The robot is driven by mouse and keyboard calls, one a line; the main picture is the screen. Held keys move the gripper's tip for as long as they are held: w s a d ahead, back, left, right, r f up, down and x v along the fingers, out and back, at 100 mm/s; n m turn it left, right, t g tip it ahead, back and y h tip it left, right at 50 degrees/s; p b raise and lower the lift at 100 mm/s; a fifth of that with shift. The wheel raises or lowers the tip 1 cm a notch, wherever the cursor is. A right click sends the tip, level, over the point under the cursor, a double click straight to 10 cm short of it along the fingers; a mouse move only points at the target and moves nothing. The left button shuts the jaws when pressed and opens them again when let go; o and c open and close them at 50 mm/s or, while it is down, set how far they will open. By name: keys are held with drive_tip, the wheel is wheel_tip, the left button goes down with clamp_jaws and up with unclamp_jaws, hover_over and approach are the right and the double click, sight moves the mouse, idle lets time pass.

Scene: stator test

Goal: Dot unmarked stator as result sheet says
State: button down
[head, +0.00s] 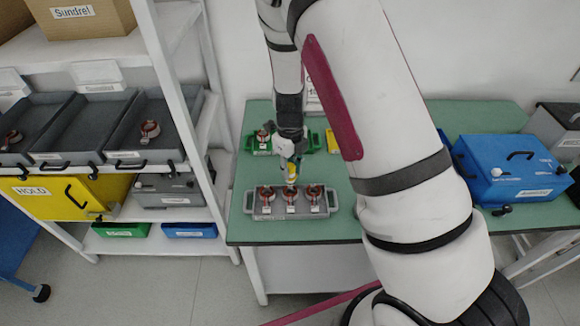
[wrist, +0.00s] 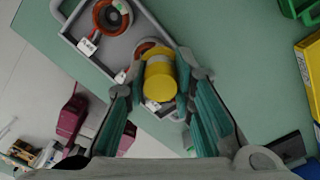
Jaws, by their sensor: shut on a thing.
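My gripper (head: 291,160) is shut on a yellow marker (wrist: 160,80), pointing down over a grey tray (head: 250,208). The tray holds three copper-red stators with white tags: a left one (head: 266,194), a middle one (head: 291,195) and a right one (head: 314,192). The marker is above the middle stator; I cannot tell whether its tip touches. In the wrist view, one stator (wrist: 101,22) shows clearly with a small green spot on it; another (wrist: 140,50) is partly hidden behind the marker. A white sheet (head: 312,103) stands behind my arm, mostly hidden and unreadable.
The green table (head: 340,228) has bare room in front of the tray. A green tray (head: 254,151) with a stator lies behind. A blue box (head: 515,165) stands at right. A shelf with grey bins (head: 70,125) and a yellow HOLD box (head: 60,200) is at left.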

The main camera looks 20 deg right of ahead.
drive_tip(key=shift+f, duration=0.4)
idle(0.3)
drive_tip(key=shift+r+p, duration=0.85)
drive_tip(key=shift+r, duration=2.15)
